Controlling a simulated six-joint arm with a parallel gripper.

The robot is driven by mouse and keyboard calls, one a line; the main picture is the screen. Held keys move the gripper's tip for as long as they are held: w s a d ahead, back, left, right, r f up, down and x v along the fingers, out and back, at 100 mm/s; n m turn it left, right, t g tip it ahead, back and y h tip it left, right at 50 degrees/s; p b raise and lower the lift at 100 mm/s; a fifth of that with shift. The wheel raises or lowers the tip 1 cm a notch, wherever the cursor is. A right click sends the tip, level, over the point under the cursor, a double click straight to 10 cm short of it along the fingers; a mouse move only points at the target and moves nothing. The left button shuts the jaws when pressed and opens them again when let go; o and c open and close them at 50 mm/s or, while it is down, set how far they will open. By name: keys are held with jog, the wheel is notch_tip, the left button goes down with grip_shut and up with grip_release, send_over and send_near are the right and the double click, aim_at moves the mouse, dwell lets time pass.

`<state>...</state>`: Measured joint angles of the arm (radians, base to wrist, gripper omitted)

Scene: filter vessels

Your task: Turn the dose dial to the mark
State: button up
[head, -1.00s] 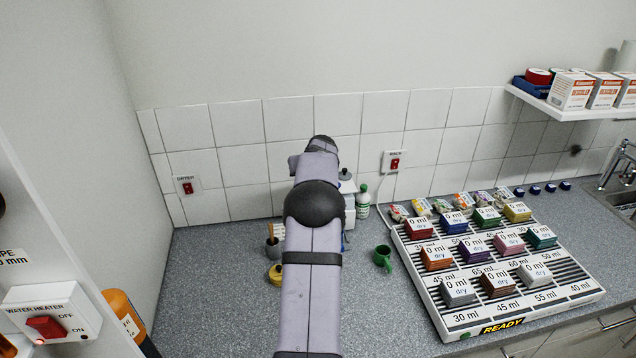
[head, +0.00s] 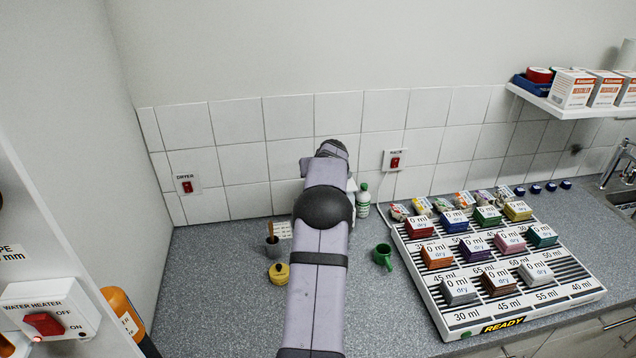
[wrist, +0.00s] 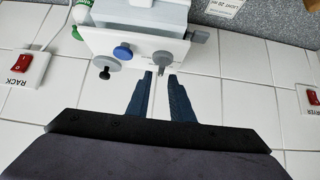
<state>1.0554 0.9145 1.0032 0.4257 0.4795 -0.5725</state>
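A white dispenser (wrist: 140,42) fills the top of the wrist view, which is upside down. On its face are a grey knob with a stem (wrist: 162,61), a blue round knob (wrist: 122,52) and a grey-and-black knob (wrist: 104,64). I cannot tell for sure which is the dose dial, and no mark is readable. My gripper (wrist: 160,76) has its two dark blue fingers apart with nothing between them. Their tips are just short of the grey knob, roughly in line with it; contact cannot be made out. In the head view my arm hides the gripper and most of the dispenser.
A yellow pot (head: 279,273), a grey cup (head: 272,245), a green mug (head: 383,257) and a green-and-white bottle (head: 363,200) stand nearby. The white rack (head: 440,320) with several labelled blocks is at right. The wall has RACK (head: 395,160) and DRYER (head: 187,185) switches.

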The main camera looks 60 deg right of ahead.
jog(key=shift+f+b, duration=0.7)
dwell(0.3)
jog(key=shift+r, duration=0.1)
dwell(0.6)
grip_shut()
